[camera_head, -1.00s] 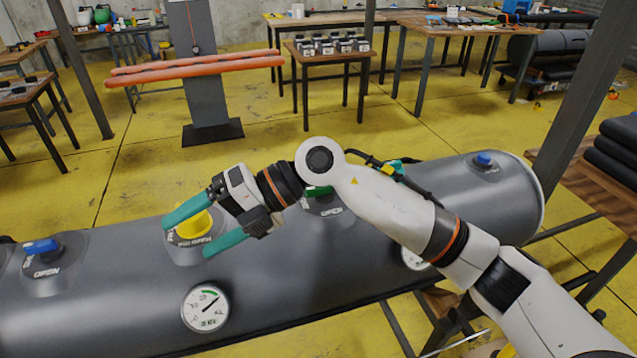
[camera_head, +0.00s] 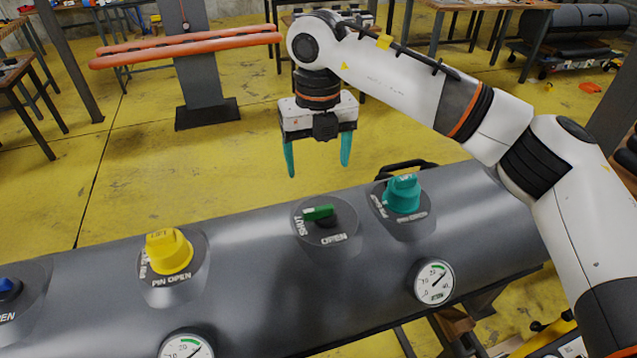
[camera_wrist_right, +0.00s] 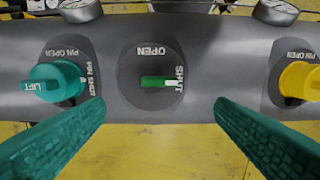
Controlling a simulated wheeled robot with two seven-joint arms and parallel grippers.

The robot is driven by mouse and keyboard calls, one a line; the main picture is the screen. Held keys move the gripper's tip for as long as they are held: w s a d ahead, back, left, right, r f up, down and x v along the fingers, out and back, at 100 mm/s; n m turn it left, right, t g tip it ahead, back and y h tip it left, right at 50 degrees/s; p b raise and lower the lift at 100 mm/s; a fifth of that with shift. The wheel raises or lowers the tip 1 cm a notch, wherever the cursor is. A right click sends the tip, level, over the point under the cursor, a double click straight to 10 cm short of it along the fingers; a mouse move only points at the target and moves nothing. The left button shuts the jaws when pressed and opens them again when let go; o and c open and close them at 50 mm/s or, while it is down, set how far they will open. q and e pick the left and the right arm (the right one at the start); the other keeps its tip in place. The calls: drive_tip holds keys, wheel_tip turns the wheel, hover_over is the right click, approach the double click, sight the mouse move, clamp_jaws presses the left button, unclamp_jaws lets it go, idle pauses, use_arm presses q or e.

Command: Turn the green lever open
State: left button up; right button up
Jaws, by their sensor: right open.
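The green lever (camera_head: 319,212) sits on a round dark base on top of the grey inflatable tube, with SHUT and OPEN printed beside it. In the head view its handle points left, toward SHUT. In the right wrist view the lever (camera_wrist_right: 158,82) also lies by the SHUT word, centred between my fingers. My right gripper (camera_head: 318,170) is open and empty, fingers pointing down, above and behind the lever, apart from it. In the wrist view the right gripper (camera_wrist_right: 160,125) shows two teal fingers spread wide. My left gripper is not in view.
A teal LIFT knob (camera_head: 404,192) is right of the lever, and a yellow LIFT knob (camera_head: 169,250) is left. A blue knob (camera_head: 8,287) is at the far left. Pressure gauges (camera_head: 434,281) sit on the tube's near side. Yellow floor (camera_head: 230,165) lies behind the tube.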

drive_tip(key=p, duration=0.2)
hover_over(318, 208)
drive_tip(key=f, duration=0.5)
drive_tip(key=shift+s+d+f, duration=0.1)
drive_tip(key=shift+s+f, duration=0.05)
drive_tip(key=shift+s, duration=0.1)
drive_tip(key=f+p, duration=0.1)
drive_tip(key=f, duration=0.4)
drive_tip(key=shift+w+f, duration=0.2)
drive_tip(key=shift+f, duration=0.45)
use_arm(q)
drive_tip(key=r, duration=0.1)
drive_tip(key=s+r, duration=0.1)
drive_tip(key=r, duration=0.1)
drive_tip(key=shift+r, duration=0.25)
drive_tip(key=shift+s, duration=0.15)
